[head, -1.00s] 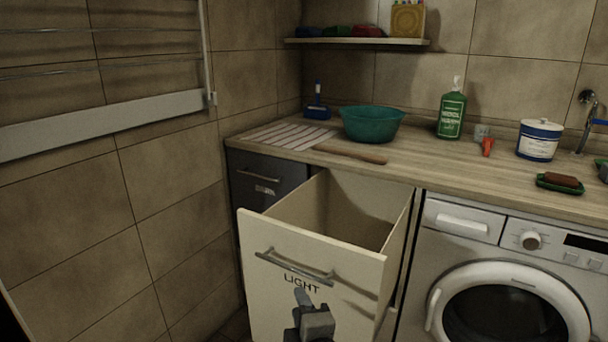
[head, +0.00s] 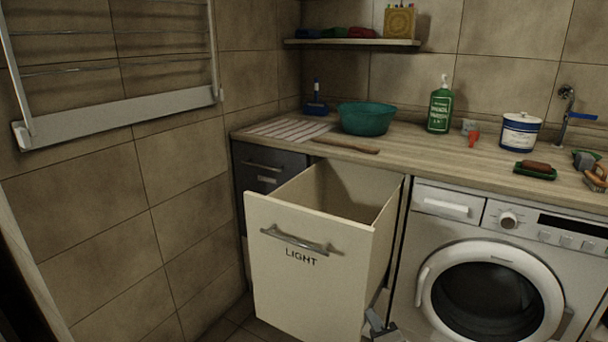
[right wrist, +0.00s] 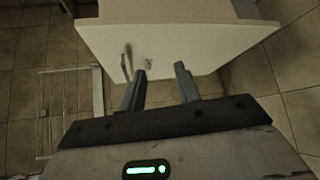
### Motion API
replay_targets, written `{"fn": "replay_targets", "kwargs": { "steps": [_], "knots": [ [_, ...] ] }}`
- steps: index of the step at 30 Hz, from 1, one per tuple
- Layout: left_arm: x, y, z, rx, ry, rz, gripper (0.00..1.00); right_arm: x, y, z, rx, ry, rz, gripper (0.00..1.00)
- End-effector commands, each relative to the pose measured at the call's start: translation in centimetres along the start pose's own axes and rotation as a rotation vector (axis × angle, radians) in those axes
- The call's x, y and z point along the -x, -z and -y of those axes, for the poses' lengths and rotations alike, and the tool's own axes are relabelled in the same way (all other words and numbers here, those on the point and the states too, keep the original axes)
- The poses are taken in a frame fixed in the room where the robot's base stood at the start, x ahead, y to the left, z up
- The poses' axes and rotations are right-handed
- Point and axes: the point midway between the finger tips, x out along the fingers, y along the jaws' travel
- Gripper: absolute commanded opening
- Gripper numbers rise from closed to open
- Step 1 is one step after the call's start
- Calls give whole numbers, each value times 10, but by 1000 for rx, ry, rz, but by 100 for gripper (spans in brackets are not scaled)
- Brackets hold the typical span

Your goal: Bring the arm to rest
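My right gripper (head: 380,327) shows only in part at the bottom edge of the head view, low by the right side of the pulled-out drawer (head: 306,268) marked LIGHT. In the right wrist view the two fingers of my right gripper (right wrist: 160,87) stand apart with nothing between them. The cream drawer front (right wrist: 185,45) lies beyond the fingertips, its handle (right wrist: 127,63) left of them. In the head view the drawer's metal handle (head: 295,241) is free. My left gripper is in neither view.
The wooden counter (head: 440,163) holds a teal basin (head: 367,119), a green bottle (head: 439,110) and a white tin (head: 520,132). A washing machine (head: 490,262) stands right of the drawer. A drying rack (head: 120,116) hangs on the left wall. Tiled floor shows below.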

Motion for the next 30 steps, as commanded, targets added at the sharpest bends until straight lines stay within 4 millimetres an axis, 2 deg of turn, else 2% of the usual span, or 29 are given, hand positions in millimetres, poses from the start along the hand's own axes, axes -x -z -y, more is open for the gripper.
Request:
{"fn": "replay_targets", "kwargs": {
  "steps": [1,9,11,21,30],
  "knots": [
    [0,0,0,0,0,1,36,1,-16,8,41,9,13,32],
    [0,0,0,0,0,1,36,13,-98,36,237,57,72,32],
    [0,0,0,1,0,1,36,28,-80,51,86,94,43,32],
    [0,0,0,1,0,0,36,112,-41,101,-584,287,-4,32],
    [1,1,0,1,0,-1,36,189,-13,119,-1154,466,20,32]
  ]
}}
